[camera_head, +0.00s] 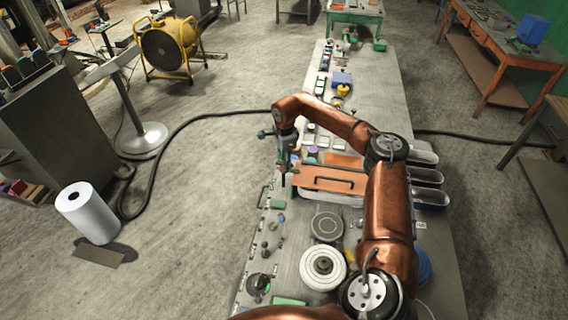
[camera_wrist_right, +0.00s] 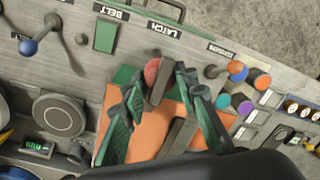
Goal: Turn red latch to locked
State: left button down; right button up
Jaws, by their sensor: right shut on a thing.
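The red latch (camera_wrist_right: 152,71) shows in the right wrist view as a rounded red end with a grey-brown bar beside it, by the LATCH label (camera_wrist_right: 165,30). My right gripper (camera_wrist_right: 158,85) has its green and dark fingers on both sides of the latch and is shut on it. In the head view my right gripper (camera_head: 284,168) points down at the left edge of the long bench, beside the orange panel (camera_head: 330,179). The fingers hide part of the latch, and I cannot read its angle clearly. My left gripper is not in view.
The orange panel has a black handle (camera_head: 333,181). Round dials (camera_head: 323,266) lie nearer on the bench (camera_head: 290,240). In the right wrist view a blue-knobbed lever (camera_wrist_right: 28,47) is left, and an orange-blue knob (camera_wrist_right: 237,70) is right.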

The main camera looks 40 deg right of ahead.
jog(key=shift+w+r, duration=0.15)
jog(key=o, duration=1.2)
jog(key=shift+c, duration=0.2)
notch_tip(320, 180, up, 12)
jog(key=shift+s, duration=0.35)
